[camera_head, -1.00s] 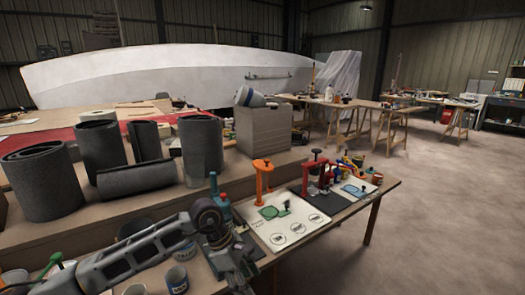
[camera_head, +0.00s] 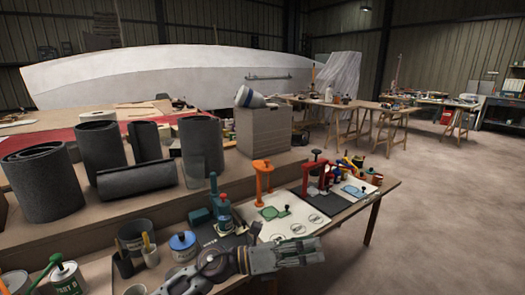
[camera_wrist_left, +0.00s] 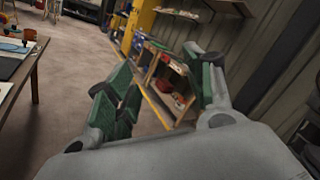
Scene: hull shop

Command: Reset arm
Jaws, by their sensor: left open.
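My left gripper (camera_head: 311,250) reaches in from the bottom of the head view and points right, in front of the near edge of the workbench. In the left wrist view its green-padded fingers (camera_wrist_left: 163,90) are spread apart with nothing between them. Behind the gap lie the floor and a wooden shelf unit (camera_wrist_left: 170,85). My left arm is low over the bench's near side and covers part of it. My right gripper does not show in either view.
Dark rolls (camera_head: 100,146) stand behind. Floor (camera_head: 450,220) to the right is clear.

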